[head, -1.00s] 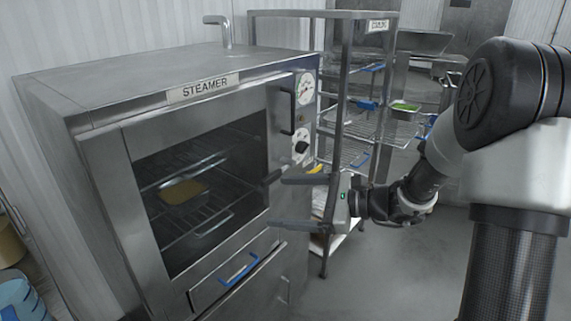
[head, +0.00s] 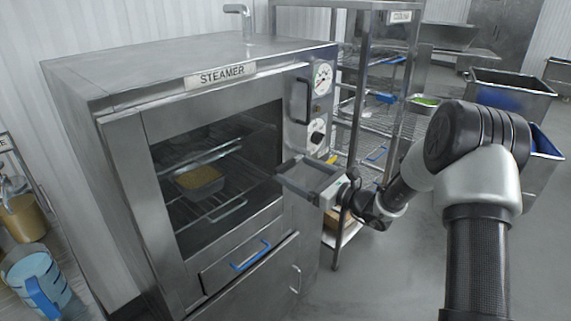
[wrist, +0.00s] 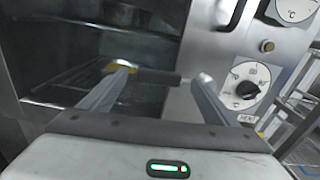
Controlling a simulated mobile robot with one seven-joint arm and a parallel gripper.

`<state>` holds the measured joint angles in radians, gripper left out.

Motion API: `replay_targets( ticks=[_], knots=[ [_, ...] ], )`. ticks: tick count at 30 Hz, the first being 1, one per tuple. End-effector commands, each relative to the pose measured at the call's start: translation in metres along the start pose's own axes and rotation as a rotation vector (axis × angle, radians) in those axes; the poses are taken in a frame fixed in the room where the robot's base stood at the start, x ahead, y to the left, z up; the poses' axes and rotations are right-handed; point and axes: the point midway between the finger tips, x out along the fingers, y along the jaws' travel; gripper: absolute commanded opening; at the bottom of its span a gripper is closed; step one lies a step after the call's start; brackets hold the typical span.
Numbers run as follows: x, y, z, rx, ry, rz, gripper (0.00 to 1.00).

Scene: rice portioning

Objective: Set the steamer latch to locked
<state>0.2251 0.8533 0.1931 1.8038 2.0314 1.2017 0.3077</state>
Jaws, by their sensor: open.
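The steamer (head: 115,85) stands at left with its glass door (head: 165,215) closed. A dark, roughly horizontal bar, which looks like the latch (wrist: 158,76), shows at the door's right edge in the wrist view. My gripper (head: 289,168) is open in front of that edge, its two fingers spread. In the wrist view the bar lies between the fingertips; I cannot tell whether either finger touches it. In the head view my gripper mostly hides the latch. Its locked or unlocked marking is not readable.
The dial knob (wrist: 248,88) and a gauge (head: 323,78) are right of the door, below and beside the vertical handle (head: 302,100). A drawer with a blue handle (head: 250,256) is below. A wire rack (head: 350,70) stands close at right.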

Motion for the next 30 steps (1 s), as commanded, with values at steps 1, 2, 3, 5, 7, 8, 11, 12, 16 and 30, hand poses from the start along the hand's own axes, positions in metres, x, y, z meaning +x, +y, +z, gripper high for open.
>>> replay_targets(
  ticks=[1, 2, 3, 5, 7, 8, 11, 12, 16, 30],
  knots=[
    [0.011, 0.001, 0.001, -0.001, 0.0, 0.004, 0.82],
    [0.017, 0.001, 0.001, -0.001, 0.0, 0.004, 0.82],
    [0.024, 0.001, 0.001, 0.0, 0.0, 0.003, 0.82],
    [0.033, 0.001, 0.001, 0.0, 0.0, 0.003, 0.82],
    [0.042, 0.001, 0.0, -0.001, 0.001, 0.002, 0.82],
    [0.045, 0.001, 0.0, -0.001, 0.0, 0.002, 0.82],
    [0.052, 0.0, 0.0, 0.0, 0.001, 0.001, 0.82],
    [0.053, 0.0, 0.0, 0.0, 0.001, 0.0, 0.82],
    [0.055, 0.0, 0.0, -0.001, 0.001, 0.0, 0.82],
    [0.055, 0.0, 0.0, 0.0, 0.001, 0.0, 0.31]
  ],
)
